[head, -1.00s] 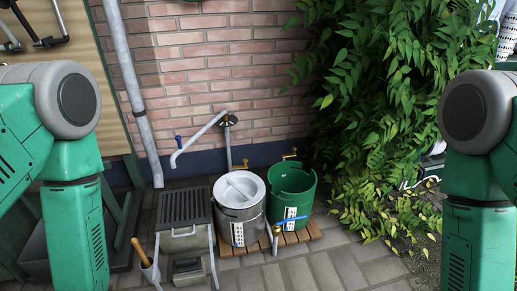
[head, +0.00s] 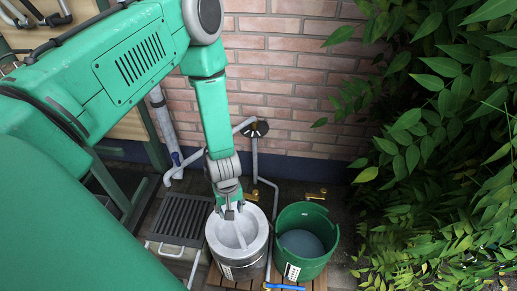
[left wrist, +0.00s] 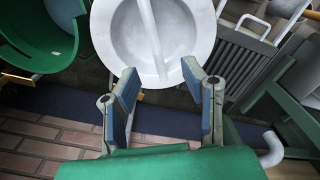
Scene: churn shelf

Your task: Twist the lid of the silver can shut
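The silver can (head: 238,265) stands on a wooden slatted stand, with its pale grey lid (head: 255,228) on top. A raised bar crosses the lid, which also shows in the left wrist view (left wrist: 183,25). My left gripper (head: 231,212) reaches down from above over the far part of the lid. In the left wrist view its two fingers (left wrist: 159,90) are spread apart at the lid's rim, with nothing seen between them but the end of the bar. Whether they touch the lid is unclear. My right gripper is not in view.
A green open bucket (head: 318,260) stands close on the can's right. A dark slatted drain bench (head: 182,221) is on its left. A pipe and tap (head: 257,128) run down the brick wall (head: 290,80) behind. Leafy plants (head: 440,150) fill the right side.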

